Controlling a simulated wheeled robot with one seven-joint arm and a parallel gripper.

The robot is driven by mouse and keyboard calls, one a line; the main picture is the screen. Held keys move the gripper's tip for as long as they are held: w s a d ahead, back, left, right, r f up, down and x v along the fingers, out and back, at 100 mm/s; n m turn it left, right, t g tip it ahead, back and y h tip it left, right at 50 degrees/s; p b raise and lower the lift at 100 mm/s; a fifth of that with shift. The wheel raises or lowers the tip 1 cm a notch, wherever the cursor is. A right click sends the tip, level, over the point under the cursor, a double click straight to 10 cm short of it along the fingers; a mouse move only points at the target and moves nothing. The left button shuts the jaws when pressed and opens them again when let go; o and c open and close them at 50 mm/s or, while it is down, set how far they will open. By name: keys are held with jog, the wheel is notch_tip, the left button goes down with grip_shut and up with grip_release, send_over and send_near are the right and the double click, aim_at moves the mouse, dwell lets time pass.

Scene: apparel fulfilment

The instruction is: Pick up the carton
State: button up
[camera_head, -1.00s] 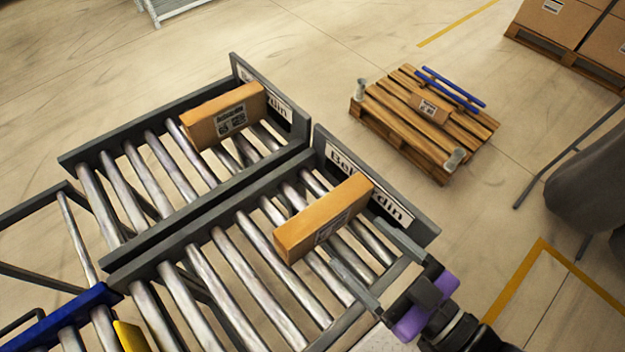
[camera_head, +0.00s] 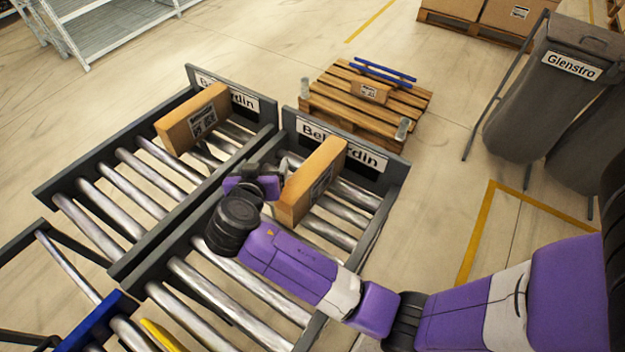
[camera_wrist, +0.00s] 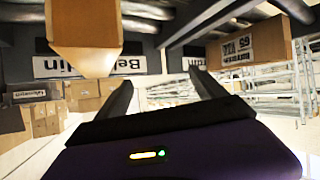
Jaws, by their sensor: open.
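A brown carton (camera_head: 312,182) stands on the rollers of the right conveyor lane, near its end plate. A second labelled carton (camera_head: 194,118) stands on the left lane. My gripper (camera_head: 270,174) is open and empty, just left of the right-lane carton; I cannot tell whether it touches it. In the wrist view one carton (camera_wrist: 85,25) is large at upper left, outside the open fingers (camera_wrist: 165,92), and another labelled carton (camera_wrist: 255,45) is at upper right. Neither is between the fingers.
Dark end plates (camera_head: 345,155) and side rails border both roller lanes. A wooden pallet (camera_head: 345,112) with a small carton (camera_head: 370,90) lies on the floor behind. Grey bins (camera_head: 545,95) stand at the right. A wire shelf (camera_head: 100,25) is at far left.

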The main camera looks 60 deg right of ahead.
aim_at(310, 170)
jog(key=s+d+m+g, duration=0.1)
jog(key=s+m+g, duration=0.1)
jog(key=s+d+m+g+h, duration=0.1)
jog(key=s+m, duration=0.1)
jog(key=s, duration=0.1)
jog(key=s+d+m+g+h, duration=0.1)
jog(key=s+m+g, duration=0.1)
jog(key=s, duration=0.1)
jog(key=shift+s+f+g, duration=0.1)
jog(key=shift+f+g, duration=0.15)
jog(key=shift+g, duration=0.05)
jog(key=shift+s+d+f+m, duration=0.1)
jog(key=shift+s+d+m, duration=0.05)
jog(key=shift+m, duration=0.25)
jog(key=shift+p+x, duration=0.35)
jog(key=shift+x, duration=0.9)
jog(key=shift+w+d+f+p, duration=0.15)
jog(key=shift+d+f+p, duration=0.25)
jog(key=shift+d+f, duration=0.5)
jog(key=shift+w+d+f+p, duration=0.2)
jog(key=shift+d+f+p, duration=0.15)
jog(key=shift+d+f, duration=0.55)
jog(key=shift+d+r, duration=0.1)
jog(key=shift+r, duration=0.1)
grip_shut()
